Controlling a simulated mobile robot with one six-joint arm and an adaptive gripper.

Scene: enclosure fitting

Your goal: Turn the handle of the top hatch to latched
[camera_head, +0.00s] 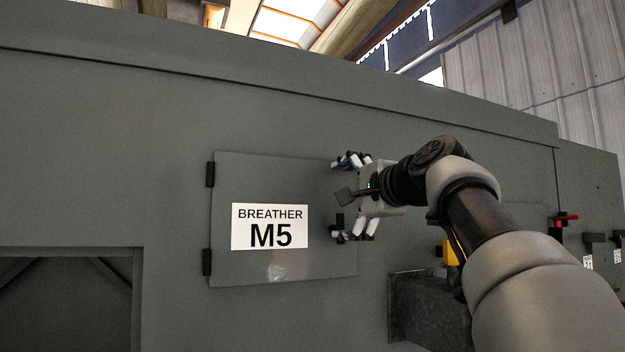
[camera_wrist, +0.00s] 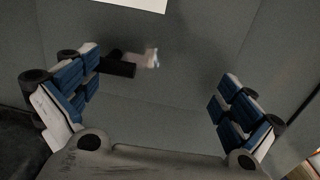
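The hatch (camera_head: 240,270) is a grey panel labelled BREATHER M5, with black hinges on its left edge. It looks about flush with the grey wall; a small gap cannot be ruled out. Its black handle (camera_head: 340,221) is near the right edge, partly hidden by my gripper. The wrist view shows the handle (camera_wrist: 118,67) as a short black bar beside a small shiny metal piece. My gripper (camera_head: 352,199) is open in front of the hatch's right side. In the wrist view its fingers (camera_wrist: 160,98) are wide apart and empty, with the handle close to the left finger.
A dark grey box-like ledge (camera_head: 425,308) juts out below my arm. A recessed opening (camera_head: 65,305) is at lower left. A red handle (camera_head: 566,217) and small dark fittings are on the wall at far right. The wall left of the hatch is clear.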

